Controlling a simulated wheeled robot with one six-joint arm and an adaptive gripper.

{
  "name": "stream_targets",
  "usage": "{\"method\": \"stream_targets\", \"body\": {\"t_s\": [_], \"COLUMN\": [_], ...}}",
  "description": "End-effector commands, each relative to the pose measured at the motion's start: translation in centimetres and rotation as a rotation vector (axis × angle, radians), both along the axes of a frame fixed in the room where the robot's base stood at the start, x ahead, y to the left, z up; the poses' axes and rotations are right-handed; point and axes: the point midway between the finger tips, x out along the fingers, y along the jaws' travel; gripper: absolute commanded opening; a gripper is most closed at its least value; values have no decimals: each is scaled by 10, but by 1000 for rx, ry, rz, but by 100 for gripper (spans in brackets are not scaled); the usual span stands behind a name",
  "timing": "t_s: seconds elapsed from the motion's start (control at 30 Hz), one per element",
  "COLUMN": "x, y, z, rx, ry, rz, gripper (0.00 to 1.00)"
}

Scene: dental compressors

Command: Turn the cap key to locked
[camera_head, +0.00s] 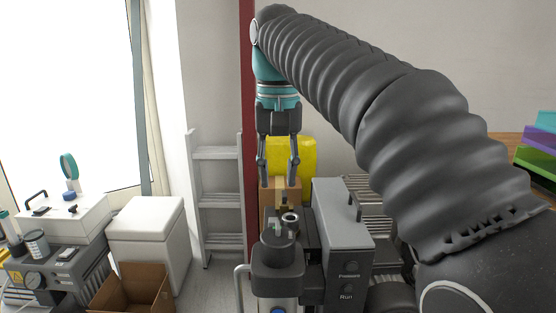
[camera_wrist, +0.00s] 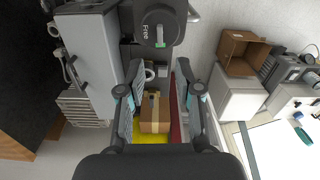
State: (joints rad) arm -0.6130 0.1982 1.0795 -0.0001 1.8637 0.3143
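The compressor's dark round cap (camera_wrist: 162,20) shows at the top of the wrist view, with the word "Free" on it and a small green-marked key (camera_wrist: 160,36). In the wrist view both fingers of my gripper (camera_wrist: 158,66) are spread, with nothing between the tips. The key's exact angle is hard to tell.
A grey box with "Pressure" and "Run" labels (camera_head: 343,230) stands close right of the cap. A cardboard box (camera_head: 283,190) and yellow object (camera_head: 292,154) are behind. A ladder (camera_head: 217,190), white box (camera_head: 148,232) and open carton (camera_head: 133,287) are to the left.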

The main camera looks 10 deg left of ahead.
Motion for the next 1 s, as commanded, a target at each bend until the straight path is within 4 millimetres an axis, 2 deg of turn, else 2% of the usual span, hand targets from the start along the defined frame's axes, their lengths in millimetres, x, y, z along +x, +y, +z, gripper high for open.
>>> {"method": "stream_targets", "body": {"t_s": [0.1,0.3,0.7,0.77,0.87,1.0], "x": [1,0,0,-1,-2,-8], "y": [0,0,-3,-10,-31,-74], "z": [12,21,22,21,17,4], "rx": [0,0,2,6,20,48], "ry": [-1,0,-3,-10,-32,-86], "rz": [0,0,-3,-9,-29,-68], "gripper": [34,34,34,34,34,34]}}
